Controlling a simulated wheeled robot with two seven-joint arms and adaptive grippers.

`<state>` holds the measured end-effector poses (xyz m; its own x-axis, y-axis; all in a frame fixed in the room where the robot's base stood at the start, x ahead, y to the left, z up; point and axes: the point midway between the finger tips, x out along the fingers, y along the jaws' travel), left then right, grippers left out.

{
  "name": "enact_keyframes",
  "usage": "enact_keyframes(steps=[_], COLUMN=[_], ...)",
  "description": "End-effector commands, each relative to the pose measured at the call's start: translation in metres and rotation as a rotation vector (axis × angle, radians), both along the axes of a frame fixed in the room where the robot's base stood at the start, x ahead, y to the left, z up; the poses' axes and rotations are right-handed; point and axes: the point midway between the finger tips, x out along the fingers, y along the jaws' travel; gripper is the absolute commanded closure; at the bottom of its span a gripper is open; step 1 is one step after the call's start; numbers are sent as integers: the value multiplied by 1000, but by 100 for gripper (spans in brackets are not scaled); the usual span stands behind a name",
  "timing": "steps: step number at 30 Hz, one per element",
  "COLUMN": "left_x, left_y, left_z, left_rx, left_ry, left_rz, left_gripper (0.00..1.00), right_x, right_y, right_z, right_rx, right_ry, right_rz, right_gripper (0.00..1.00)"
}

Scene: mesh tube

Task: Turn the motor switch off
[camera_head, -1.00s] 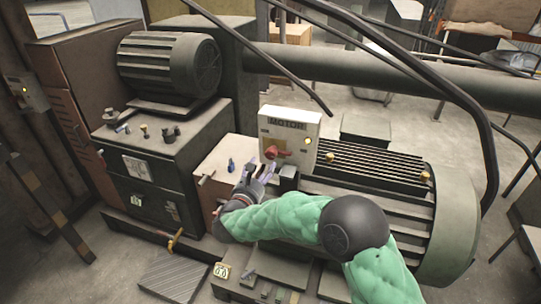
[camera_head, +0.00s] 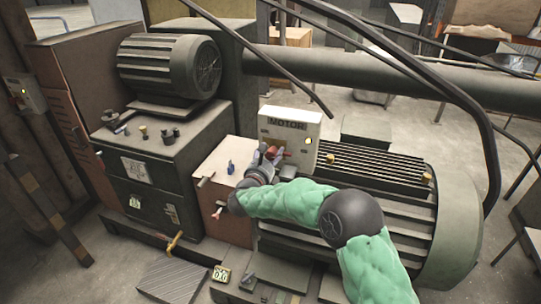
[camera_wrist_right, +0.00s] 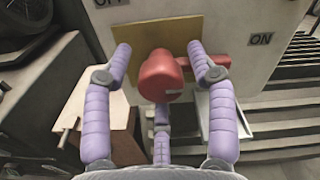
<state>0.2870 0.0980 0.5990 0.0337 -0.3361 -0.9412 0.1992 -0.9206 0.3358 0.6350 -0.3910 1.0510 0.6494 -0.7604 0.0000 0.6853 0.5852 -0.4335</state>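The motor switch is a red knob with a lever (camera_wrist_right: 162,76) on a brass-coloured plate in the right wrist view. Its lever points right, on the side of the "ON" label (camera_wrist_right: 261,39); a partly cut "OFF" label (camera_wrist_right: 110,3) is at upper left. The pale box marked "MOTOR" (camera_head: 290,126) carries the switch in the head view, where my gripper partly hides the red part. My right gripper (camera_head: 268,154) is at the front of this box. In the wrist view its purple fingers (camera_wrist_right: 160,62) are open on both sides of the knob, with gaps showing. My left gripper is not in view.
A yellow light (camera_head: 308,141) shows on the motor box. A large green ribbed motor (camera_head: 455,225) stands to its right. A pinkish box with small levers (camera_head: 220,165) is at left, and black pipes (camera_head: 300,65) cross above.

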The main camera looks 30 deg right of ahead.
Motion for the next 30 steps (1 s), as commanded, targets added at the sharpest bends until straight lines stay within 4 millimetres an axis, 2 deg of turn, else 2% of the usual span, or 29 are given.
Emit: enact_keyframes(steps=[1, 4, 5, 23, 30], left_x=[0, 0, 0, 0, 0], left_y=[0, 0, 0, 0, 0], left_z=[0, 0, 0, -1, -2], left_rx=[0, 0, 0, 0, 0], left_ry=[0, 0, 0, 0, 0], left_rz=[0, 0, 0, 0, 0], left_gripper=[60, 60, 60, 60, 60], right_x=[0, 0, 0, 0, 0], right_y=[0, 0, 0, 0, 0], right_z=[0, 0, 0, 0, 0], right_rx=[0, 0, 0, -32, -93], right_ry=[0, 0, 0, 37, 108], right_rz=[0, 0, 0, -1, -1], right_gripper=[64, 92, 93, 94, 94])
